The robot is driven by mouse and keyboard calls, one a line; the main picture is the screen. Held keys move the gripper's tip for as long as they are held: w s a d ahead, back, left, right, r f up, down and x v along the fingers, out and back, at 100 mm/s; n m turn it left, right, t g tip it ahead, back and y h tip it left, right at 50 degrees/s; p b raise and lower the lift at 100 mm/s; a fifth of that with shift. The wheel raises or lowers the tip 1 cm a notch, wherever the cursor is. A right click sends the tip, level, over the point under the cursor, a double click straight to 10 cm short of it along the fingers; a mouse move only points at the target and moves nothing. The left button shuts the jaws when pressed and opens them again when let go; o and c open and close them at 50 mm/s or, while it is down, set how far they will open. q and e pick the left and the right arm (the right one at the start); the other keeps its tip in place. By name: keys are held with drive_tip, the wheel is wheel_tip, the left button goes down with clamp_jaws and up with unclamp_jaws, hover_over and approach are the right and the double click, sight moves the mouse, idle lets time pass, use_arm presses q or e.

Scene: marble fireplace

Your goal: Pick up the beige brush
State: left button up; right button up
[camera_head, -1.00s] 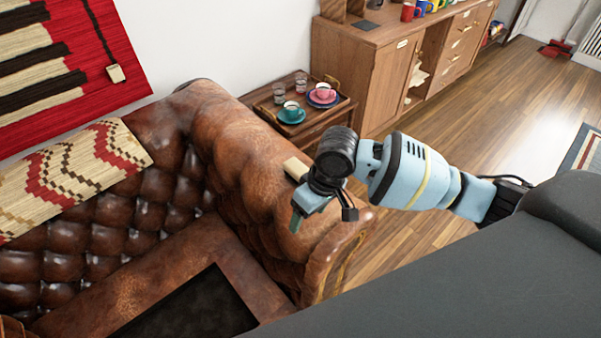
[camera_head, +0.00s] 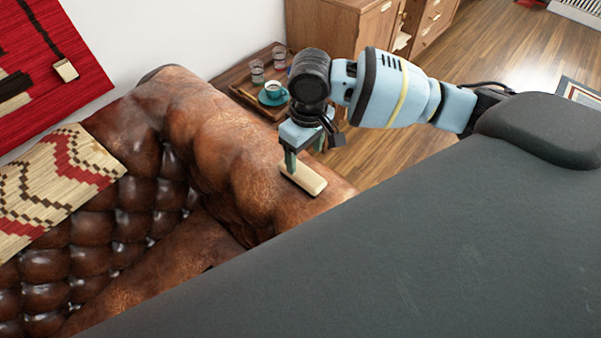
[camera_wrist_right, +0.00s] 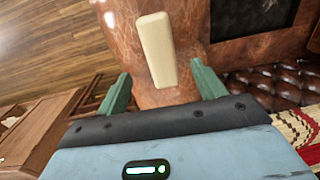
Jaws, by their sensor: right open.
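The beige brush (camera_head: 305,179) lies on top of the brown leather sofa arm (camera_head: 225,140), near its front end. My right gripper (camera_head: 295,166) points down at the brush's far end, with its fingers close to the brush in the head view. In the right wrist view, the brush (camera_wrist_right: 157,50) lies ahead of and between the two open green fingers (camera_wrist_right: 162,85). The fingers stand apart with nothing between their pads that I can see gripped. Whether a finger touches the brush cannot be told. My left gripper is not in view.
A small wooden side table (camera_head: 238,78) with glasses (camera_head: 257,71) and a teal cup and saucer (camera_head: 273,93) stands behind the sofa arm. A wooden cabinet (camera_head: 335,22) is beyond it. A patterned throw (camera_head: 55,185) covers the sofa back. Open floor lies to the right.

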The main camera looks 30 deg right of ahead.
sight(302, 171)
drive_tip(key=shift+f, duration=0.65)
drive_tip(key=shift+w+f, duration=0.1)
drive_tip(key=shift+f, duration=0.1)
drive_tip(key=shift+a+f, duration=0.1)
drive_tip(key=shift+f, duration=0.2)
drive_tip(key=shift+a+f+b, duration=0.15)
drive_tip(key=shift+f+b, duration=0.2)
drive_tip(key=shift+f, duration=1.9)
drive_tip(key=shift+c, duration=0.4)
drive_tip(key=c, duration=1)
drive_tip(key=shift+r, duration=0.15)
